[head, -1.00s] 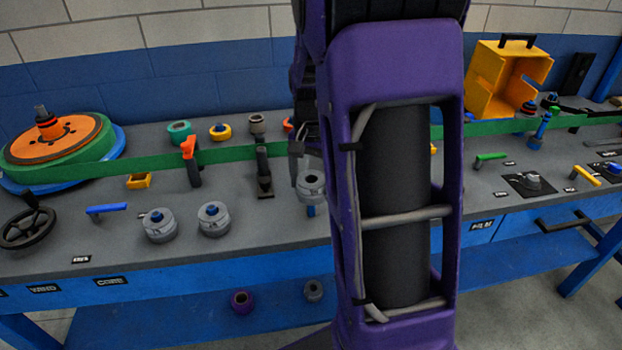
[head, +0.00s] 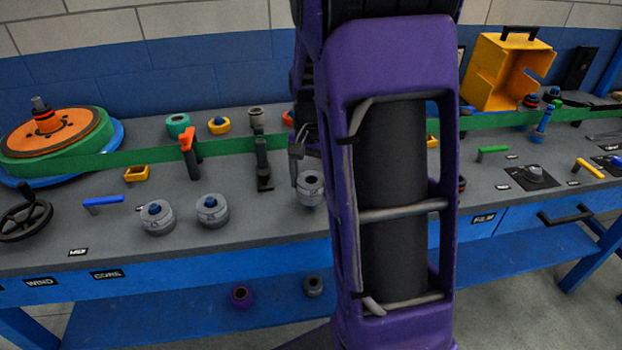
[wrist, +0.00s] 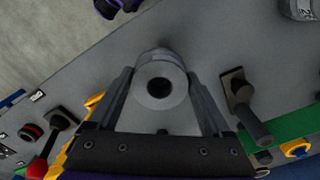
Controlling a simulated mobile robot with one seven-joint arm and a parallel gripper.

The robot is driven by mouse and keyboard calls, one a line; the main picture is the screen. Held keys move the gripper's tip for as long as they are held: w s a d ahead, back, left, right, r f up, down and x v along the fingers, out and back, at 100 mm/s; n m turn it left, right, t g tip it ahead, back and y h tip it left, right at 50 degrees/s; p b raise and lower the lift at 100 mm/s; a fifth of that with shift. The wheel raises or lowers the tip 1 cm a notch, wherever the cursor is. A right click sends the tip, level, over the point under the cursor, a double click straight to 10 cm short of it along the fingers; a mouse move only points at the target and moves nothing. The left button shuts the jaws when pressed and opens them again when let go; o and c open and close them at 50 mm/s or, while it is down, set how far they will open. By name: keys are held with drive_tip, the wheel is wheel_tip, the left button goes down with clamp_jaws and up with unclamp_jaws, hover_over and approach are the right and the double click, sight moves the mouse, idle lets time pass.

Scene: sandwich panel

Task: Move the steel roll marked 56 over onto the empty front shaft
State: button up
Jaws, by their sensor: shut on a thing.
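A grey steel roll (head: 311,188) is in my gripper (head: 304,178), just left of my purple arm link in the head view. In the wrist view the same roll (wrist: 158,98) sits between the two dark fingers of my gripper (wrist: 160,78), its round bore facing the camera. I cannot read a number on it. In the head view it is low over the bench's front part; whether a shaft is inside its bore I cannot tell. Two other steel rolls, one left (head: 157,219) and one right (head: 212,211), sit on the bench with blue tips showing in their tops.
A black post (head: 263,165) and an orange-topped lever (head: 188,155) stand behind the rolls. A green band (head: 140,157) runs across the bench. A handwheel (head: 25,215) is at left, a yellow housing (head: 505,72) at back right. My arm hides the middle.

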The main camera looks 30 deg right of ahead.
drive_tip(key=shift+f+b, duration=0.6)
drive_tip(key=shift+f, duration=0.85)
drive_tip(key=o, duration=1.5)
drive_tip(key=shift+o, duration=0.2)
wheel_tip(320, 180, up, 10)
drive_tip(key=p, duration=0.8)
drive_tip(key=shift+r+p, duration=0.25)
drive_tip(key=shift+p, duration=0.15)
